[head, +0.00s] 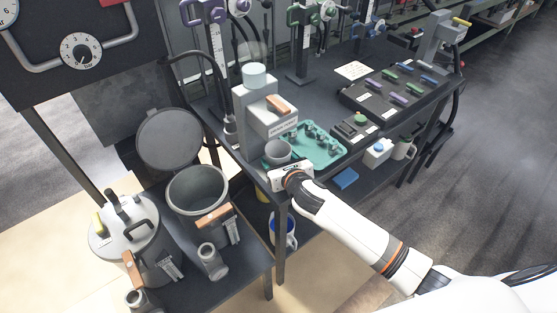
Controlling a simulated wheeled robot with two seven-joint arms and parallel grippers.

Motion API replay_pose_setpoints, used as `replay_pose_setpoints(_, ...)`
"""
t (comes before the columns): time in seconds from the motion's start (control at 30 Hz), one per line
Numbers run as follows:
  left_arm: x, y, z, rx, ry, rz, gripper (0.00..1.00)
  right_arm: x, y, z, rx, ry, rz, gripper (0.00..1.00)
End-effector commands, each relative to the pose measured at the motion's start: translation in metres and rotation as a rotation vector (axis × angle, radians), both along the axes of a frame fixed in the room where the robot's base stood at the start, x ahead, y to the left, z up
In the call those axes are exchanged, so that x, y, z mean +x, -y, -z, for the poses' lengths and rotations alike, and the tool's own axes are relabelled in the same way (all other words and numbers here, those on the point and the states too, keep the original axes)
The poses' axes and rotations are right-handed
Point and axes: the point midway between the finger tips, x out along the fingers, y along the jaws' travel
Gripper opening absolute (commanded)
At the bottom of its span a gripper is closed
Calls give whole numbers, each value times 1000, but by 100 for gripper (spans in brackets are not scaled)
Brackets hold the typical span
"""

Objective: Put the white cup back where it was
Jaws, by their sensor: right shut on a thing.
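The white cup (278,151), pale grey in this light, is upright at the near left edge of the dark table, close in front of the grey dispenser machine (255,110). My right gripper (284,167) comes from the lower right and is shut on the near side of the cup. Its fingertips are mostly hidden by the gripper body and the cup. Whether the cup's base touches the surface below it cannot be told. My left gripper is not in view.
A teal tray (318,158) with several small metal parts lies right of the cup. A black button box (353,128) and a rack of coloured spindles (392,92) stand further right. Below left are an open grey pot (170,190) and a lidded pot (103,243).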

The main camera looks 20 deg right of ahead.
Motion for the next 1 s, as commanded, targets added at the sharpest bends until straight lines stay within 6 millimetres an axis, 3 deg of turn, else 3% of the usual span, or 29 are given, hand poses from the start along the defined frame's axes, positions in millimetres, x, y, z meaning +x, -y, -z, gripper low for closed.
replay_pose_setpoints(0.13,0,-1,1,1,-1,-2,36,0,0,3,-1,-1,0,35)
replay_pose_setpoints(0.17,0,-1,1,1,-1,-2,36,0,0,3,-1,-1,0,66)
replay_pose_setpoints(0.3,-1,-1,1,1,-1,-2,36,0,0,2,0,0,0,85)
replay_pose_setpoints(0.67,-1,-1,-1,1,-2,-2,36,-4,1,-2,-1,0,0,85)
replay_pose_setpoints(1.0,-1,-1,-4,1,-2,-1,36,-66,6,-23,-2,-1,-2,85)
